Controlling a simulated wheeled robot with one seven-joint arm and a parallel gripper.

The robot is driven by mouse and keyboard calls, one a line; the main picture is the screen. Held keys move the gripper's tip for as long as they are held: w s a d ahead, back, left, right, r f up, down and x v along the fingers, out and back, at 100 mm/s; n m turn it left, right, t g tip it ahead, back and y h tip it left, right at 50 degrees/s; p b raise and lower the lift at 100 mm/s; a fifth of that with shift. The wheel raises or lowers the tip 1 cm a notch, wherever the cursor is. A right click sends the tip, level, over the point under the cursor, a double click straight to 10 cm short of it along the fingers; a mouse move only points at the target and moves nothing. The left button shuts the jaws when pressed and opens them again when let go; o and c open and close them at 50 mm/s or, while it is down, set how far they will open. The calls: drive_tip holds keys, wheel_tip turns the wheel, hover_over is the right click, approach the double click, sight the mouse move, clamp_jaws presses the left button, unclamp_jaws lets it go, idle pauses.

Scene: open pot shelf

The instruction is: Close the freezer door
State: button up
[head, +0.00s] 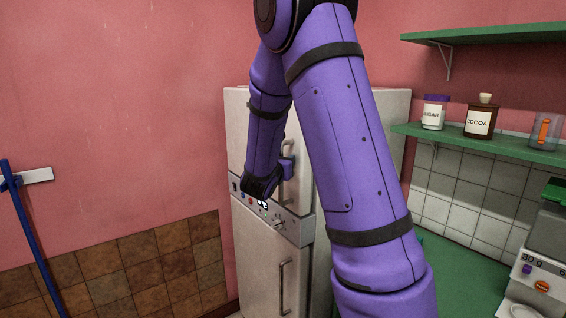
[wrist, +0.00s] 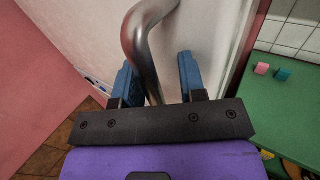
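A pale fridge-freezer stands against the pink wall, with an upper door (head: 238,130) and a lower door (head: 255,255) split by a control panel (head: 300,226). My gripper (head: 287,170) is at the upper door's metal handle (head: 289,147). In the wrist view, my gripper (wrist: 157,64) has its two blue fingers apart, with the handle (wrist: 146,45) passing between them. A gap shows between the handle and the right finger. My arm hides much of the upper door in the head view. I cannot tell whether either door is ajar, or which one is the freezer's.
The lower door has its own upright handle (head: 282,287). Green shelves (head: 480,139) with a sugar jar (head: 433,112) and a cocoa jar (head: 479,118) are at the right. A blue pole (head: 32,240) is at the left.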

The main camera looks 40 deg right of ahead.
idle(0.4)
drive_tip(key=v, duration=1.1)
drive_tip(key=shift+d, duration=0.1)
idle(0.3)
drive_tip(key=s+a+r+m+g+y, duration=0.1)
drive_tip(key=s+m+g+y, duration=0.25)
drive_tip(key=s+m, duration=0.4)
drive_tip(key=s+r+m+g+y, duration=0.2)
drive_tip(key=s+m+g, duration=0.2)
drive_tip(key=s+m, duration=0.35)
drive_tip(key=s+a+r+m+t+y, duration=0.2)
drive_tip(key=s+a+m+y, duration=0.2)
drive_tip(key=a, duration=0.3)
drive_tip(key=s+a+r+m+t+y, duration=0.2)
drive_tip(key=s+a+m+y, duration=0.2)
drive_tip(key=a, duration=0.4)
drive_tip(key=shift+s+a+m+y, duration=0.25)
drive_tip(key=shift+s+y, duration=0.5)
drive_tip(key=shift+y, duration=0.4)
